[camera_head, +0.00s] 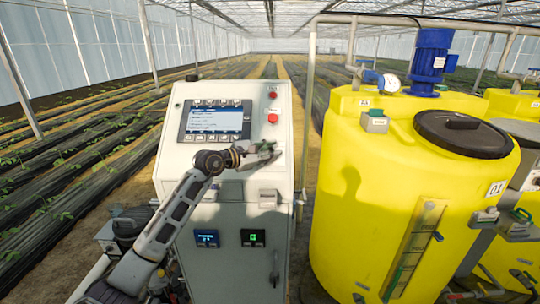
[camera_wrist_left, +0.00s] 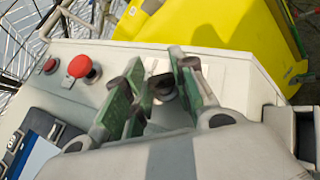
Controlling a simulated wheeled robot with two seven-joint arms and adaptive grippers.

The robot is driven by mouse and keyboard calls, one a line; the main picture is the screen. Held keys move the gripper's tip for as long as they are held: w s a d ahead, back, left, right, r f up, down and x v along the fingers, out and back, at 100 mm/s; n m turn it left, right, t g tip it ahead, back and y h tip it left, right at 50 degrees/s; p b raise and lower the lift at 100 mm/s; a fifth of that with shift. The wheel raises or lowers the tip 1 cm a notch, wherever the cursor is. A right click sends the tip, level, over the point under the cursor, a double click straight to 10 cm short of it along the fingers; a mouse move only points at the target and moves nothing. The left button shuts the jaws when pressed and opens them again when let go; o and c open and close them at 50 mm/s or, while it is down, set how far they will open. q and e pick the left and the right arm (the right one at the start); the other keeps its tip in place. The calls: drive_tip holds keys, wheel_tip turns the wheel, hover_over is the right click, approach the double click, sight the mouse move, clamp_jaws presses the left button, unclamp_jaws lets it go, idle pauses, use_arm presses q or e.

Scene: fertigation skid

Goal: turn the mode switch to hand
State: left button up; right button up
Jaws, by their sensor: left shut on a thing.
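The mode switch (camera_wrist_left: 163,88) shows in the left wrist view as a dark round knob on the pale sloping panel, between my gripper's green finger pads. My left gripper (camera_head: 264,150) is at the panel of the white control cabinet (camera_head: 228,272) in the head view, right of and below the screen. It also shows in the left wrist view (camera_wrist_left: 157,82), shut on the switch. The fingers partly cover the knob, so its pointer and position labels cannot be read. In the head view the gripper hides the switch. My right gripper is not in view.
Red buttons (camera_head: 273,117) sit above the gripper on the panel, beside the lit screen (camera_head: 215,120). Small displays (camera_head: 253,238) are lower on the cabinet. A yellow tank (camera_head: 365,190) with a blue motor (camera_head: 431,58) stands close on the right. Crop rows lie behind.

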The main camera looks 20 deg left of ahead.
use_arm(q)
drive_tip(key=shift+a+m+g+h+b, duration=0.1)
drive_tip(key=shift+m+g+h+b, duration=0.2)
drive_tip(key=shift+m+g+b, duration=0.45)
drive_tip(key=shift+w+r+m+g+h, duration=0.1)
drive_tip(key=shift+m+g+h, duration=0.2)
drive_tip(key=shift+m+g, duration=0.65)
drive_tip(key=shift+m+g+b, duration=0.3)
drive_tip(key=shift+m+g, duration=0.3)
drive_tip(key=shift+m, duration=0.1)
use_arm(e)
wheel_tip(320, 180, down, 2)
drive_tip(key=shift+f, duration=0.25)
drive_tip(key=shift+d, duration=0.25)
use_arm(q)
drive_tip(key=shift+m+g, duration=0.4)
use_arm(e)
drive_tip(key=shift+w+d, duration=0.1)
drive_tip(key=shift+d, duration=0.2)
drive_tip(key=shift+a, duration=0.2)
